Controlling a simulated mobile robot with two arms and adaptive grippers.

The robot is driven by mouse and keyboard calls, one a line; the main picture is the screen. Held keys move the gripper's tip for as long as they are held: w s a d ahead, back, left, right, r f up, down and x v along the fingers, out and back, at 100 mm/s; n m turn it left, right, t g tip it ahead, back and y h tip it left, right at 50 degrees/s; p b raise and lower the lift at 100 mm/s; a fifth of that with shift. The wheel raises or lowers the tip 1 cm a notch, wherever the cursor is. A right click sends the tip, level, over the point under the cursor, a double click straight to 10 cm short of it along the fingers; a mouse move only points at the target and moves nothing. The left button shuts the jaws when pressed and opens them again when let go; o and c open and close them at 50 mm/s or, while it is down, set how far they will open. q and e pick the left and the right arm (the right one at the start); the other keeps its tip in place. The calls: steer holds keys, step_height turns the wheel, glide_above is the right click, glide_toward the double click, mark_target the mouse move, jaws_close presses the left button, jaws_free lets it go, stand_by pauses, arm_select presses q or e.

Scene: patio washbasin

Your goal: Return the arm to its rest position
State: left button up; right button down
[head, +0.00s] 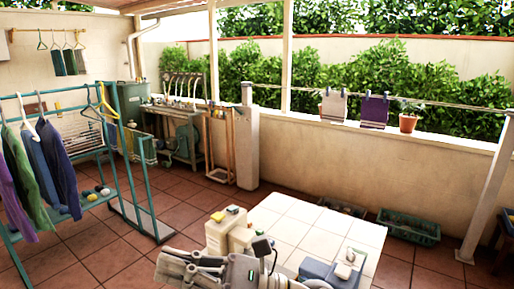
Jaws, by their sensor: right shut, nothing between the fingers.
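My right gripper (166,268) shows at the bottom of the head view, left of centre. Its grey and black fingers point to the left and are shut, with nothing held. The arm behind it runs right along the bottom edge, in front of the white tiled surface (300,217). My left gripper is not in view.
A teal clothes rack (160,224) with hanging garments stands at the left. A green crate (408,229) sits on the floor by the low wall. A potted plant (408,123) stands on the wall. Open red floor tiles (190,207) lie between rack and white surface.

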steer(key=w+d+f+m+t+h, duration=0.2)
steer(key=w+d+m+t+h, duration=0.45)
steer(key=m, duration=0.75)
steer(key=w+d+f+m+t+h, duration=0.2)
steer(key=w+d+m+t+h, duration=0.35)
steer(key=m+t, duration=0.8)
steer(key=s+d+f+m+g+h, duration=0.35)
steer(key=d+f+m, duration=0.4)
steer(key=f, duration=0.25)
steer(key=s+d+f+m+g+h, duration=0.2)
steer(key=d+f+m+g+h, duration=0.25)
steer(key=d+f+m, duration=0.4)
steer(key=s+d+f+m+g+h, duration=0.15)
steer(key=s+f+m+g, duration=0.3)
steer(key=s+f, duration=0.45)
steer(key=s+d+f+m+g, duration=0.35)
steer(key=s+f+g, duration=0.2)
steer(key=s, duration=0.65)
step_height(320, 180, down, 27)
steer(key=s, duration=0.2)
steer(key=s+d+f+g, duration=0.1)
steer(key=s+d+f, duration=0.1)
steer(key=s+f, duration=1.4)
steer(key=shift+s+d+f+g, duration=0.2)
steer(key=shift+d+g, duration=0.1)
steer(key=shift+g, duration=0.1)
